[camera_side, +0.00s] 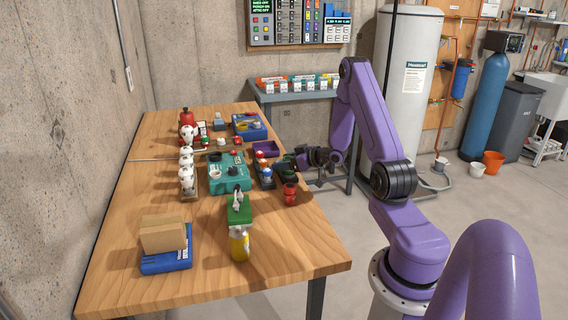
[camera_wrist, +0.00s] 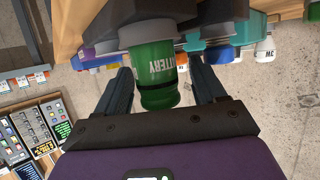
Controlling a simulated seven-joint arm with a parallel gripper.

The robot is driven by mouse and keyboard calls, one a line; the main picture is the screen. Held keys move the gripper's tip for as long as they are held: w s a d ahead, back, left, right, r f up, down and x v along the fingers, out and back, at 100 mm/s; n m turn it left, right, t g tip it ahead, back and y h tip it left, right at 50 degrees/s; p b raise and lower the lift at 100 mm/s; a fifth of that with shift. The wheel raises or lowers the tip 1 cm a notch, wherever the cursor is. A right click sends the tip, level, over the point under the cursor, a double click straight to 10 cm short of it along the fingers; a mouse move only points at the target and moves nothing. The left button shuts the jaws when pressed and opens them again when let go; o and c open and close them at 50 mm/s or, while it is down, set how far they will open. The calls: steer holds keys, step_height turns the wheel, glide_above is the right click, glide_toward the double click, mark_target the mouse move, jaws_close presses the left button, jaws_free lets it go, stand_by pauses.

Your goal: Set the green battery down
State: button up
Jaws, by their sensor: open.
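The green battery (camera_wrist: 157,92) with white lettering is between my gripper's two fingers in the wrist view. My gripper (camera_wrist: 160,66) is open, with one finger on each side and a visible gap to the battery. The far end of the battery meets a grey round piece (camera_wrist: 145,32); I cannot tell whether it sits in it or only against it. In the side view my gripper (camera_side: 288,163) is low at the right edge of the wooden table (camera_side: 290,245). The battery is hard to make out there against the dark gripper.
A red cylinder (camera_side: 290,194) stands close in front of my gripper. A rack with blue and white items (camera_side: 265,173) and a teal case (camera_side: 229,178) are to its left. The table's front right is bare.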

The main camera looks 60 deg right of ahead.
steer(key=v, duration=1.1)
steer(key=w+a+n+g+y, duration=0.1)
steer(key=w+a+n+g, duration=0.4)
steer(key=a, duration=0.7)
steer(key=s+a+r+n+g, duration=0.2)
steer(key=s+a, duration=0.1)
steer(key=a, duration=0.7)
steer(key=s+a+r+n+g, duration=0.1)
steer(key=s+a+r+g, duration=0.15)
steer(key=a, duration=0.75)
steer(key=s+a+r+n+g, duration=0.1)
steer(key=s+a+n+g, duration=0.1)
steer(key=s, duration=0.7)
steer(key=s+a+r+n+g, duration=0.2)
steer(key=s+a, duration=0.1)
steer(key=s, duration=0.7)
steer(key=shift+s+a+r+n+h, duration=0.25)
steer(key=shift+a+r+n+h, duration=0.05)
steer(key=shift+r, duration=0.05)
